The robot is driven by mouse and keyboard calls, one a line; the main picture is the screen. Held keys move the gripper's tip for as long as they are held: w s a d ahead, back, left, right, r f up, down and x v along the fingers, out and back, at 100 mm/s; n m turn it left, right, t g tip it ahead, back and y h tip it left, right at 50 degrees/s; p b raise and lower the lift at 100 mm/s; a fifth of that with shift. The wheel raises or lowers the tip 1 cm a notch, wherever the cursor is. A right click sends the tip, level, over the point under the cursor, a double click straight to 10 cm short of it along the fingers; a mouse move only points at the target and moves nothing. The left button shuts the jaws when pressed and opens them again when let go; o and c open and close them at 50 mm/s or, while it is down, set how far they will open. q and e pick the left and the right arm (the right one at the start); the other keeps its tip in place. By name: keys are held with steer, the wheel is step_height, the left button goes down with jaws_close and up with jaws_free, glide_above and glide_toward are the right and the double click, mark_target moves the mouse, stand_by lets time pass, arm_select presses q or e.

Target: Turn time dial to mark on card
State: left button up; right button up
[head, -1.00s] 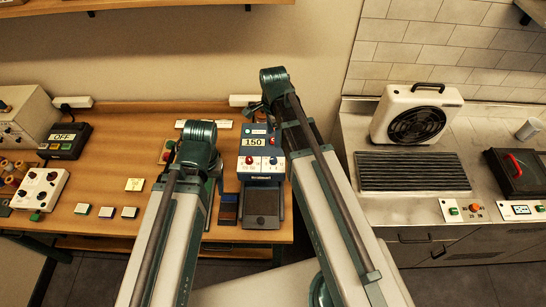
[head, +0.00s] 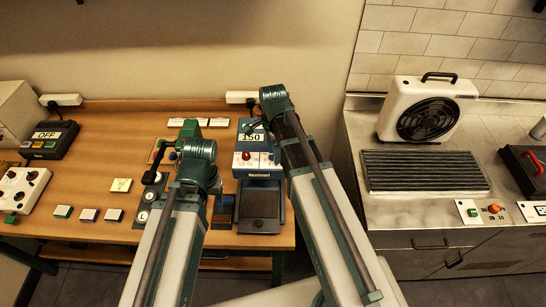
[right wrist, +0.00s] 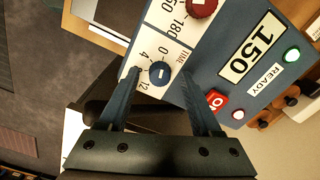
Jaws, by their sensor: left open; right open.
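A blue press with a display reading 150 (head: 251,138) stands on the wooden table; its red dial (head: 246,156) shows in the head view. The blue time dial (right wrist: 160,73) is in the right wrist view, beside a scale marked 0, 4, 8, 12. My right gripper (right wrist: 159,70) is open, with one finger on each side of that dial; whether they touch it I cannot tell. In the head view my right arm hides the time dial. A small yellowish card (head: 120,185) lies on the table, its writing too small to read. My left gripper (head: 158,160) is open, left of the press.
White label strips (head: 185,122) lie behind my left gripper. An OFF box (head: 50,139), a white box with knobs (head: 22,188) and several small buttons stand at left. A fan (head: 427,107) and grille (head: 423,172) are on the steel counter.

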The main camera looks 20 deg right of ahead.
steer(key=shift+f, duration=0.15)
jaws_close()
steer(key=shift+n, duration=0.4)
steer(key=n, duration=0.4)
steer(key=shift+n, duration=0.3)
steer(key=n, duration=0.4)
steer(key=shift+n, duration=0.3)
steer(key=n, duration=0.5)
steer(key=shift+n, duration=2.4)
